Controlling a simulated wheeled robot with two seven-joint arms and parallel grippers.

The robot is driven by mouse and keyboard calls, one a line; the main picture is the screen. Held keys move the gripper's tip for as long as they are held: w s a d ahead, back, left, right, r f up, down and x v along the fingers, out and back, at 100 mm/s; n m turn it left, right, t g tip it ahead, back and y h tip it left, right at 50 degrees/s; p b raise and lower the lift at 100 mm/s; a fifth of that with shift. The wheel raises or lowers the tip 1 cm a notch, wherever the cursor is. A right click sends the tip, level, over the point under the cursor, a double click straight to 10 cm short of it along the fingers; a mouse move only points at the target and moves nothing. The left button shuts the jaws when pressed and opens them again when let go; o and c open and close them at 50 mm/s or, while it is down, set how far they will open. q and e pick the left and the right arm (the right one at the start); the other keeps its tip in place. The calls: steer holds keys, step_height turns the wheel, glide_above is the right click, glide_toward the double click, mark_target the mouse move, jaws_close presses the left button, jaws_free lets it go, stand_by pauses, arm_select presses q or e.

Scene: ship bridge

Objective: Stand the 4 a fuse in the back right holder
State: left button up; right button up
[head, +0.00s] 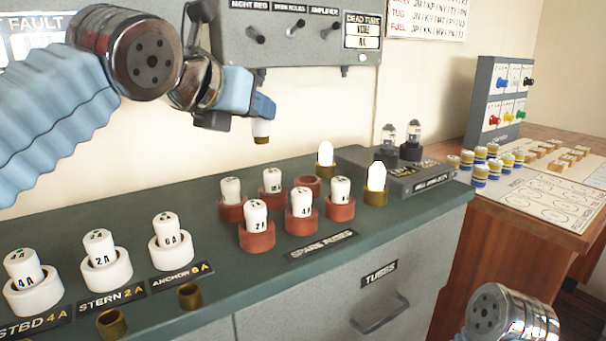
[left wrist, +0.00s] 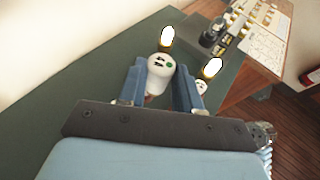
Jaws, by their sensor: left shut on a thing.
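My left gripper (head: 262,108) is shut on a white fuse with a brass end, the 4 A fuse (head: 262,131). The fuse hangs upright, clear above the counter. In the left wrist view the fuse top (left wrist: 160,68) shows dark lettering and a green dot between the two fingers (left wrist: 162,85). The back right holder (head: 307,184) is an empty red ring in the spare fuses group, lower and to the right of the held fuse in the head view. My right gripper is out of view; only part of my right arm shows at bottom right.
Several white fuses stand in red holders around the empty one, including a front right one (head: 340,205). Two glowing lamps (head: 325,155) (head: 376,180) stand just right. White holders with fuses (head: 106,275) line the left. A grey switch box (head: 296,45) hangs behind.

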arm_select(q)
steer(key=w+d+f, duration=0.6)
steer(key=w+f, duration=0.1)
steer(key=w, duration=0.2)
steer(key=shift+d+f, duration=0.25)
steer(key=shift+d, duration=0.05)
steer(key=f, duration=0.1)
steer(key=w+f, duration=0.1)
steer(key=f, duration=0.1)
steer(key=d+f, duration=0.1)
steer(key=shift+w+f, duration=0.25)
jaws_close()
steer(key=shift+f, duration=0.35)
steer(key=o, duration=0.8)
jaws_free()
steer(key=shift+c, duration=0.2)
steer(key=shift+r, duration=0.1)
steer(key=v, duration=1.2)
